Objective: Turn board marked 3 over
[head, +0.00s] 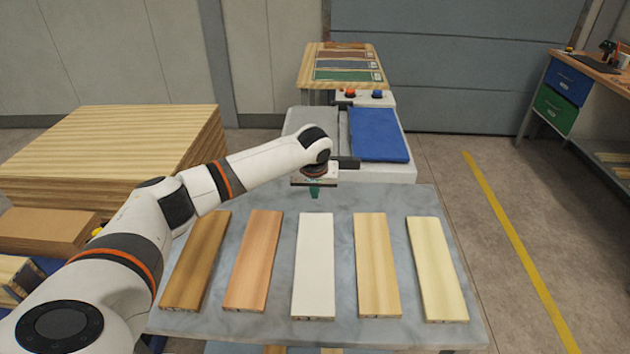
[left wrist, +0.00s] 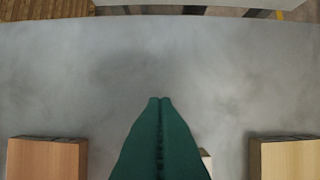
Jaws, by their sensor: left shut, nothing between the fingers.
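Several boards lie flat, side by side, on the grey table (head: 390,335). From left to right they are a brown board (head: 195,262), a reddish board (head: 253,262), a white board (head: 314,265), a tan board (head: 376,265) and a pale yellow board (head: 436,270). Small marks on their near ends are too small to read, so I cannot tell which is 3. My left gripper (head: 314,192) is shut and empty, above the table by the far end of the white board. Its green fingers (left wrist: 160,103) hide most of that board in the left wrist view. My right gripper is not in view.
Behind the table stands a machine with a blue panel (head: 378,135) and buttons, then a stand with colour samples (head: 345,65). A large stack of wood sheets (head: 110,140) is at the left. A workbench (head: 590,65) is at the far right. The table between boards and machine is clear.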

